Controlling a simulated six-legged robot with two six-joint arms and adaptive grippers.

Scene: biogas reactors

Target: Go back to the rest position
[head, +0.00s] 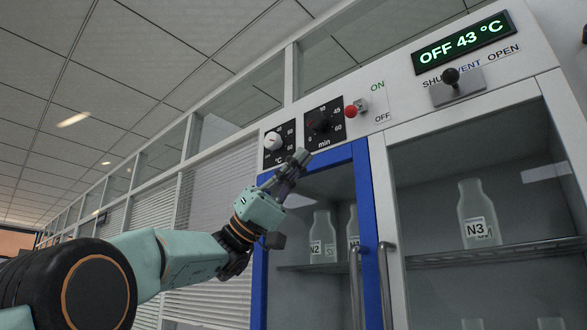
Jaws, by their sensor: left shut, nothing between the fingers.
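My left gripper (297,160) is shut and empty. It is raised in front of the top of the blue-framed cabinet door, just below the dials; I cannot tell whether it touches anything. My left arm (190,258) reaches in from the lower left. The panel above carries a white temperature knob (273,140), a black minutes knob (318,121) and a red-tipped ON/OFF switch (352,111). My right gripper is not in view.
The display (462,40) reads OFF 43 °C. A black vent lever (451,77) sits below it. Bottles N2 (321,238) and N3 (478,215) stand behind glass. Two vertical door handles (386,285) stick out. Windows with blinds (214,200) run along the left.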

